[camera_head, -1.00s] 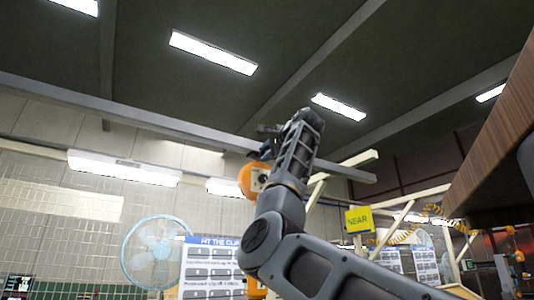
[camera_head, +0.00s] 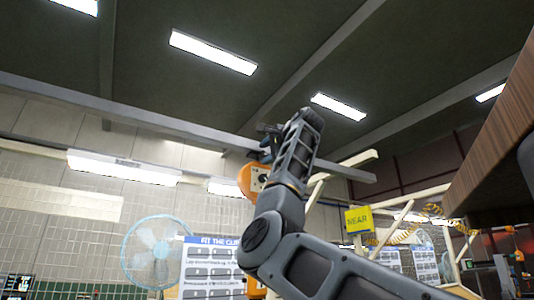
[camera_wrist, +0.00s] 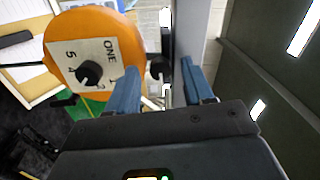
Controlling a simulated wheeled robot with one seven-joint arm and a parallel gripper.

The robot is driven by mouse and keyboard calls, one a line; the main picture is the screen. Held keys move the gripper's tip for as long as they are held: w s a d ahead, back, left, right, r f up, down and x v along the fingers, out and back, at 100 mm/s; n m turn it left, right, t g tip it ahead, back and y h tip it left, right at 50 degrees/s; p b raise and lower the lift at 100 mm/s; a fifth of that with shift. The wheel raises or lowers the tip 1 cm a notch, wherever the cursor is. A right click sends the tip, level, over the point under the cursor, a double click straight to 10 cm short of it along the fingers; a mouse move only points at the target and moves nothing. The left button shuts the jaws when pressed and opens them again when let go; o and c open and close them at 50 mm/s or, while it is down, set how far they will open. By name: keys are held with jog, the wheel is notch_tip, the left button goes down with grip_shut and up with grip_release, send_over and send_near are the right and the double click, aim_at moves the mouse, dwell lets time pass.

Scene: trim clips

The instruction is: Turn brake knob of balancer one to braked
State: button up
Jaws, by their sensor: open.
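Balancer one is an orange round housing (camera_wrist: 130,50) at the left of the wrist view, with a white label reading ONE and some digits. A black round knob (camera_wrist: 89,72) sits on that label. In the head view the orange housing (camera_head: 247,182) is partly hidden behind my arm. My gripper (camera_wrist: 160,82) has its two blue fingers apart, just right of the housing. A small dark part (camera_wrist: 158,70) shows between the fingers; I cannot tell whether they touch it. In the head view my gripper (camera_head: 268,138) is up beside the housing, mostly hidden.
A grey overhead beam (camera_head: 150,125) runs close behind my gripper. A yellow NEAR sign (camera_head: 358,220) hangs at the right. A wooden panel (camera_head: 495,130) is at the far right. A fan (camera_head: 152,252) and a FIT THE CLIP board (camera_head: 212,268) are at lower left.

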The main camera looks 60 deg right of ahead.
jog(key=b+v, duration=0.3)
jog(key=v, duration=0.4)
jog(key=shift+s, duration=0.35)
jog(key=shift+a+f, duration=0.1)
jog(key=shift+a, duration=0.1)
